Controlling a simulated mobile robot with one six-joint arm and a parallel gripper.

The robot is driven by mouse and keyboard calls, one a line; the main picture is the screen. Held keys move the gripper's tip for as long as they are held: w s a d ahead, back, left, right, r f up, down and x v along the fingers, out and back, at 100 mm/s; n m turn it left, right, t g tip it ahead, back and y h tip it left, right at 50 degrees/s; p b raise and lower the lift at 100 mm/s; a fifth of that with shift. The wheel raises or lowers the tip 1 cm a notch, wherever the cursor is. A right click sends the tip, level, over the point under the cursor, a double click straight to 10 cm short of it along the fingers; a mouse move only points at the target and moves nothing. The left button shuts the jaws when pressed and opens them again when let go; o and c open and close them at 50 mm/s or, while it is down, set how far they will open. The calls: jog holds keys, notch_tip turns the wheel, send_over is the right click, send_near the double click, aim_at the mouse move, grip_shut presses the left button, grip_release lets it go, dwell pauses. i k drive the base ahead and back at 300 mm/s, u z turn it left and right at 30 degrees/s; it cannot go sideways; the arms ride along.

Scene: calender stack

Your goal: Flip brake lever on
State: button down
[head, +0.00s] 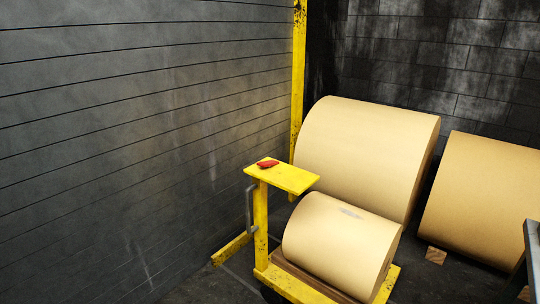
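A yellow cart post (261,218) carries a grey bent metal bar (250,209) on its left side, standing roughly upright. It looks like a lever or handle; I cannot tell whether it is the brake lever or which setting it is in. On top of the post is a flat yellow plate (293,178) with a small red object (267,164) lying on it, too small to identify surely. My gripper is not in view.
A tan roll (335,240) lies on the cart's low yellow base (285,282). Larger tan rolls (368,150) (485,195) lie behind, the right one beside a wooden block (435,255). A yellow upright (298,70) stands near the grey wall (140,140). A grey metal piece (532,245) cuts in at right.

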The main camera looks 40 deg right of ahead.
aim_at(268, 163)
jog(key=u, duration=0.1)
jog(key=i, duration=0.95)
jog(key=z, duration=0.1)
